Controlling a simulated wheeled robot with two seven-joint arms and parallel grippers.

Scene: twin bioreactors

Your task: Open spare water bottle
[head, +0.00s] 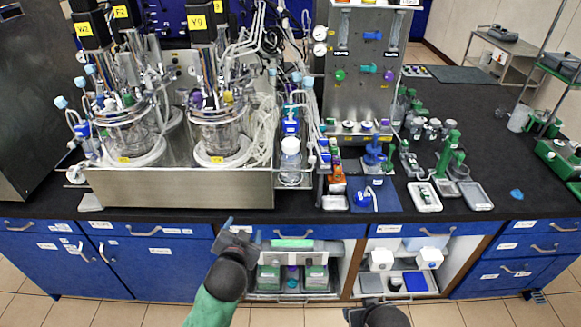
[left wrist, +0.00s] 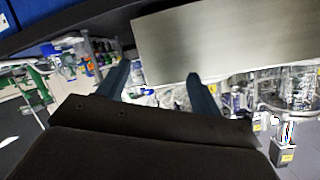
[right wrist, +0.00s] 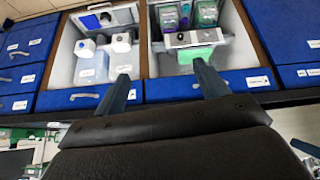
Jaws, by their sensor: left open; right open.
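A clear bottle with a white cap (head: 290,162) stands upright on the bench, just right of the steel bioreactor tray; its cap is on. No readable label marks it as the spare water bottle. My left gripper (head: 243,231) is open and empty in front of the bench edge, lower left of the bottle and apart from it. In the left wrist view its fingers (left wrist: 158,78) point at the steel tray wall. My right gripper (head: 362,312) is low at the bottom edge of the head view. In the right wrist view its open, empty fingers (right wrist: 160,72) face the cabinets.
The steel bioreactor tray (head: 180,188) fills the bench's left side. Small trays (head: 424,197) and a blue mat (head: 376,195) lie right of the bottle. The bench's right end is mostly clear.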

